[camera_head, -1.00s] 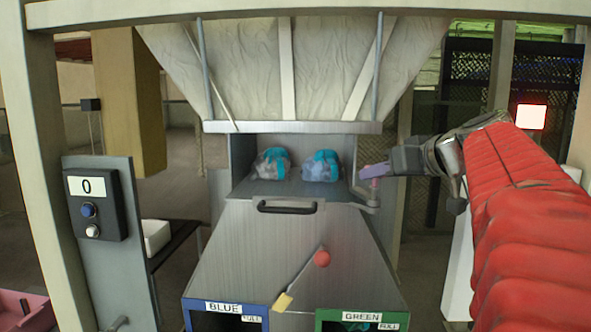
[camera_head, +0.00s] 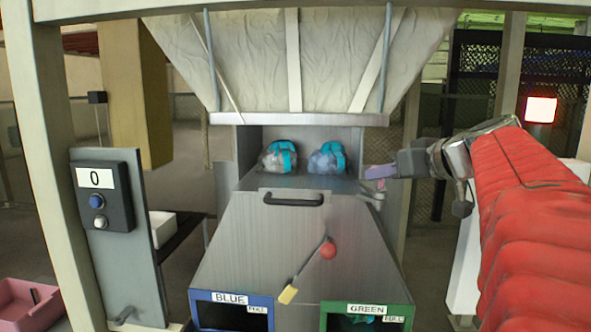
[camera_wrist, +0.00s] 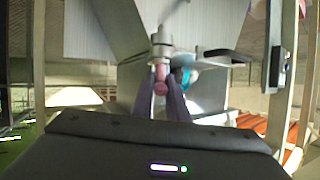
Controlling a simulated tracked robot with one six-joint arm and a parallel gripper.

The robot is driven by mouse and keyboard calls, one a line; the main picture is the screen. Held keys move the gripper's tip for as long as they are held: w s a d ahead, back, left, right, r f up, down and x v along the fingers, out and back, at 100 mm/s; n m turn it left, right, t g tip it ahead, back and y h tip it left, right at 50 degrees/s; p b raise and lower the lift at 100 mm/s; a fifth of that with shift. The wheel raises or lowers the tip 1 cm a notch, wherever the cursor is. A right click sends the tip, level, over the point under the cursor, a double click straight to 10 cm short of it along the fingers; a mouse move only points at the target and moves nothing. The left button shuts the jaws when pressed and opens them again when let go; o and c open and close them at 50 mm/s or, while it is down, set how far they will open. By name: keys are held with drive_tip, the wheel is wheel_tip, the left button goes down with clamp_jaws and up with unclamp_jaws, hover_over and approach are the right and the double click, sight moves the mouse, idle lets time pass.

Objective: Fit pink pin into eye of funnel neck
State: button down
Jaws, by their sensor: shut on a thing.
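The funnel (camera_head: 270,60) hangs above a metal neck holding two bags with blue tops (camera_head: 279,157) (camera_head: 327,159). The eye (camera_head: 373,196) is a small metal fitting at the neck's right side. It also shows in the wrist view (camera_wrist: 160,42), straight ahead of the jaws. My gripper (camera_head: 376,172) is beside the neck, just above the eye in the head view. In the wrist view, my gripper (camera_wrist: 160,98) is shut on the pink pin (camera_wrist: 160,76), whose far end lines up with the eye. I cannot tell whether the pin is inside it.
A sloping chute with a handle (camera_head: 291,201) and a red-knobbed lever (camera_head: 328,251) leads to a blue-framed bin (camera_head: 231,298) and a green-framed bin (camera_head: 366,308). A counter panel (camera_head: 102,197) reading 0 stands left. A pink tray (camera_head: 25,300) lies lower left.

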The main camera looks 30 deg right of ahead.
drive_tip(key=c, duration=1.7)
unclamp_jaws()
drive_tip(key=shift+o, duration=0.2)
drive_tip(key=v, duration=1.3)
drive_tip(key=shift+s, duration=0.35)
drive_tip(key=shift+r, duration=0.1)
